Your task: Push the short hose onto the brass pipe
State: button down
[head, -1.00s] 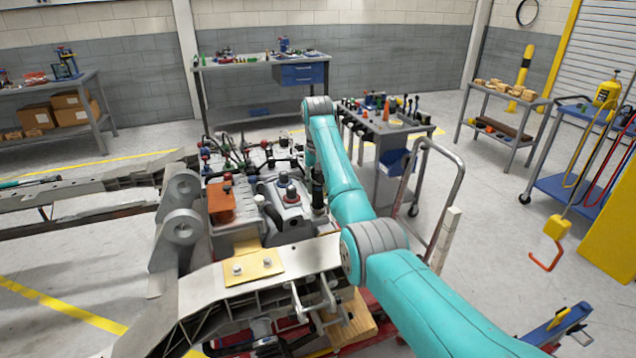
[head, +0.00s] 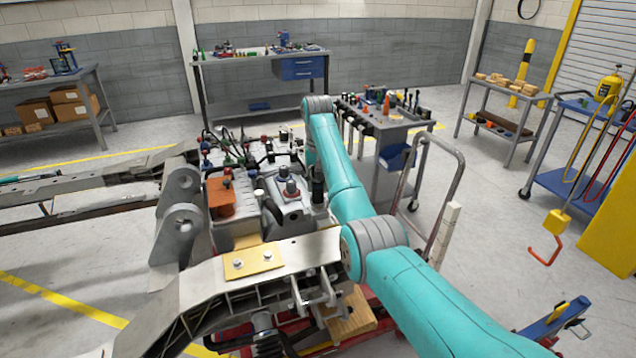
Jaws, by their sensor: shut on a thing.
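My teal arm reaches forward from the lower right, and its wrist turns down over the right side of the chassis fixture. My gripper (head: 318,188) is the small dark part at the end of it, beside the grey housing (head: 291,203). It is shut on the short hose, but the hose is too small and too dark to make out. I cannot pick out the brass pipe among the crowded parts, so I cannot tell whether hose and pipe touch.
An orange-brown block (head: 222,198) and a grey bracket with round holes (head: 181,222) stand left of the housing. A tan plate (head: 254,262) lies in front. A tool cart (head: 385,122) stands behind my arm. A hand truck (head: 455,165) is on the right.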

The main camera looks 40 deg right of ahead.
jog(key=shift+f, duration=0.4)
jog(key=c, duration=0.7)
grip_release()
jog(key=shift+o, duration=0.2)
